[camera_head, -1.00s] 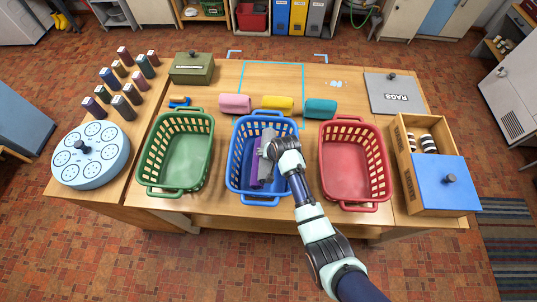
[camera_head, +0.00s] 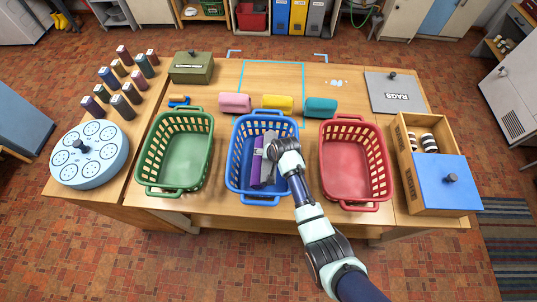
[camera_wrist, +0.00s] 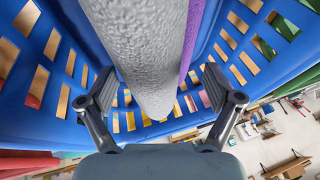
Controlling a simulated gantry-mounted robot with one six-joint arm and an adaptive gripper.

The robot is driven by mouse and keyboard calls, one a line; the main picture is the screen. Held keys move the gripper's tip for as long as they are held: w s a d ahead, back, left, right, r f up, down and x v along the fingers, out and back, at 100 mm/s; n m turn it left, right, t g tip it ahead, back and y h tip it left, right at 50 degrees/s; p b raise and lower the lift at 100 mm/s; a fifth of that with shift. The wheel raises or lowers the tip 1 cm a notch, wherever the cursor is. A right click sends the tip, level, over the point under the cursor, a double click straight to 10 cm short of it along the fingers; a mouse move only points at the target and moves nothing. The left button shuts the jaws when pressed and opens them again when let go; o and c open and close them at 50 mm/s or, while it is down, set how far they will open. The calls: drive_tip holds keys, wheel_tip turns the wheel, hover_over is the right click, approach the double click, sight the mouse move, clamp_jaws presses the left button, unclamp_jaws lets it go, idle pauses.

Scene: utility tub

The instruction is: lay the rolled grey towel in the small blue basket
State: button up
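The blue basket (camera_head: 234,180) stands in the middle of the table between two other baskets. The rolled grey towel (camera_head: 269,171) is inside it, beside a purple roll (camera_head: 256,166). My gripper (camera_head: 268,152) reaches into the basket from the front right and hides part of the grey towel in the head view. In the wrist view the grey towel (camera_wrist: 145,45) runs between the two spread fingers of my gripper (camera_wrist: 156,86), with visible gaps at both sides. The purple roll (camera_wrist: 191,40) shows along the towel's right side.
A green basket (camera_head: 145,165) stands left and a red basket (camera_head: 378,170) right. Pink (camera_head: 235,103), yellow (camera_head: 278,102) and teal (camera_head: 320,106) rolls lie behind the baskets. A wooden box with a blue lid (camera_head: 447,184) stands at the far right.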

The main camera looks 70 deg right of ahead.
drive_tip(key=p+v, duration=0.2)
drive_tip(key=v, duration=1.1)
drive_tip(key=shift+r+p, duration=0.2)
drive_tip(key=shift+p, duration=0.15)
drive_tip(key=shift+w+d, duration=0.1)
drive_tip(key=shift+w, duration=0.1)
drive_tip(key=w+a+r+n+t, duration=0.2)
drive_tip(key=w+a+r+n, duration=0.3)
drive_tip(key=a, duration=0.4)
drive_tip(key=w+a+r+n+t, duration=0.2)
drive_tip(key=w+a+r, duration=0.45)
drive_tip(key=a, duration=0.25)
drive_tip(key=a+r+n+t+y, duration=0.1)
drive_tip(key=a+r+n, duration=0.1)
drive_tip(key=a+r, duration=0.2)
drive_tip(key=a+r+n+t+y, duration=0.1)
drive_tip(key=a+r+n+t, duration=0.1)
drive_tip(key=a, duration=0.8)
drive_tip(key=s+a+r+n+t+y, duration=0.1)
drive_tip(key=a+r+n, duration=0.3)
drive_tip(key=a, duration=0.3)
drive_tip(key=shift+a+r+t, duration=0.3)
drive_tip(key=shift+r, duration=0.55)
